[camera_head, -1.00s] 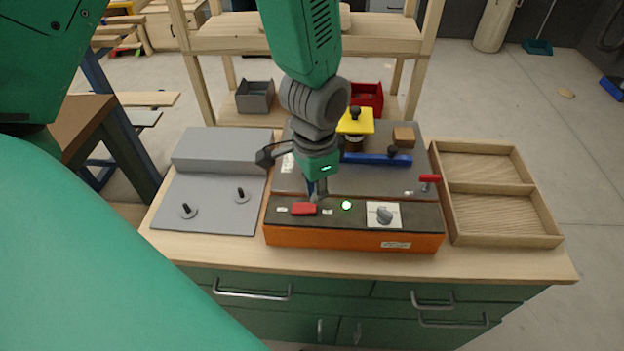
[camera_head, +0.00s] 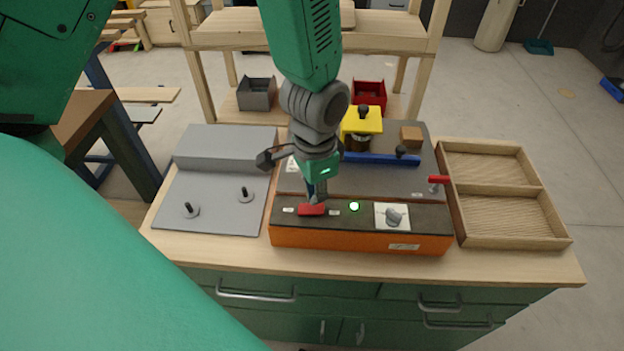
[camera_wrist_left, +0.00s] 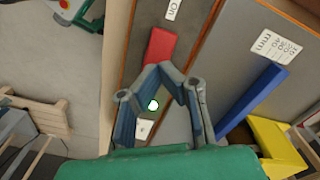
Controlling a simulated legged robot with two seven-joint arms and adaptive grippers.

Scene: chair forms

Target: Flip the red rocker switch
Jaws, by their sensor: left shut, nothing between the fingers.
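The red rocker switch (camera_head: 311,210) sits on the dark top of the orange-fronted control panel (camera_head: 360,240), left of a lit green lamp (camera_head: 354,206). In the left wrist view the red switch (camera_wrist_left: 160,46) lies just beyond the fingertips, near a label reading "ON". My left gripper (camera_head: 316,198) points down at the switch, its fingers shut and empty. In the left wrist view the fingertips of my left gripper (camera_wrist_left: 163,70) meet at the near end of the switch. Whether they touch it I cannot tell. My right gripper is not in view.
A rotary knob (camera_head: 394,217) is on the panel's right. Behind are a blue bar (camera_head: 375,159), a yellow block (camera_head: 362,121) and a red-handled lever (camera_head: 438,180). A wooden tray (camera_head: 510,238) stands right; a grey plate with pegs (camera_head: 215,215) lies left.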

